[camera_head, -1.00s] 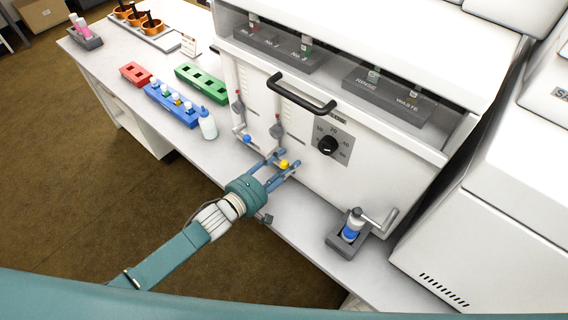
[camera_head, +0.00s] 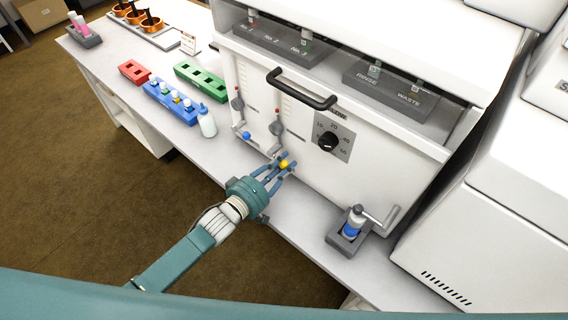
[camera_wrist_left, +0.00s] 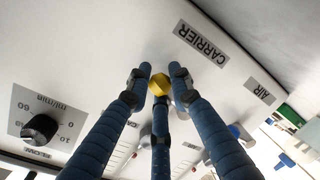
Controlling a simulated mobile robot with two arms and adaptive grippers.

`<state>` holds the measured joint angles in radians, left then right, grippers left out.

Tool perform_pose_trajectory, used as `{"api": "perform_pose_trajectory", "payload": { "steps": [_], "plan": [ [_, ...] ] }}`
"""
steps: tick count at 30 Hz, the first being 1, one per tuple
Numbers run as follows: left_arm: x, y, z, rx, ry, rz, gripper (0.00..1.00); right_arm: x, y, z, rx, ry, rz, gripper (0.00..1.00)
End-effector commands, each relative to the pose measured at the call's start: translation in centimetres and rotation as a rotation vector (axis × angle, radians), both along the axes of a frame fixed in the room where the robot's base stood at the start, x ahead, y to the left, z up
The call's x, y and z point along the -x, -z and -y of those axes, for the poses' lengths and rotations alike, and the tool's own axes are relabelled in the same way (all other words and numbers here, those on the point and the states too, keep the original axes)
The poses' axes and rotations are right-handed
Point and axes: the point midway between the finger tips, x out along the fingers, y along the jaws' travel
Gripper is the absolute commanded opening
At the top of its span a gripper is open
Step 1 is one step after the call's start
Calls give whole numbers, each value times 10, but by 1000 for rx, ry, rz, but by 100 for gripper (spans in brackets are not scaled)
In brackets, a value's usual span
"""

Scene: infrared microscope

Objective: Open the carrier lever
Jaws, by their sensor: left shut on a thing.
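The carrier lever's yellow knob (camera_head: 284,164) is low on the white machine's front panel, right of a blue knob (camera_head: 246,135). It also shows in the left wrist view (camera_wrist_left: 159,84), below the CARRIER label (camera_wrist_left: 202,44). My left gripper (camera_head: 282,162) is closed around the yellow knob, with blue fingers on both sides and a third finger behind it in the wrist view. The rest of the lever is hidden by the fingers. My right gripper is not in view.
The flow dial (camera_head: 328,142) and a black handle (camera_head: 302,90) are on the same panel. A small holder with a blue-banded vial (camera_head: 352,226) stands right of the gripper. A white bottle (camera_head: 207,122) and a blue rack (camera_head: 172,104) stand to the left.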

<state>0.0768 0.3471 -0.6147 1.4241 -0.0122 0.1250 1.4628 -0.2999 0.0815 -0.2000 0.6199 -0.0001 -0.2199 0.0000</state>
Motion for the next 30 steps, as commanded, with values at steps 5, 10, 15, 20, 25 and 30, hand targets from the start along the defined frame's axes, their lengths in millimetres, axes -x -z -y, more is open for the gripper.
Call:
{"api": "perform_pose_trajectory", "payload": {
  "steps": [5,10,15,20,25,30],
  "plan": [
    [0,12,-3,-100,-3,62,0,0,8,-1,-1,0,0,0],
    [-1,15,-5,-172,-3,113,0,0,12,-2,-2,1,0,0],
    [-2,17,-6,-215,-3,144,0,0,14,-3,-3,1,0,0],
    [-3,18,-7,-232,-2,156,0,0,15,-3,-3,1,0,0],
    [-3,18,-7,-235,-2,157,0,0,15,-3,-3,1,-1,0],
    [-3,18,-8,-235,-3,156,0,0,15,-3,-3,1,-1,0]
  ]
}}
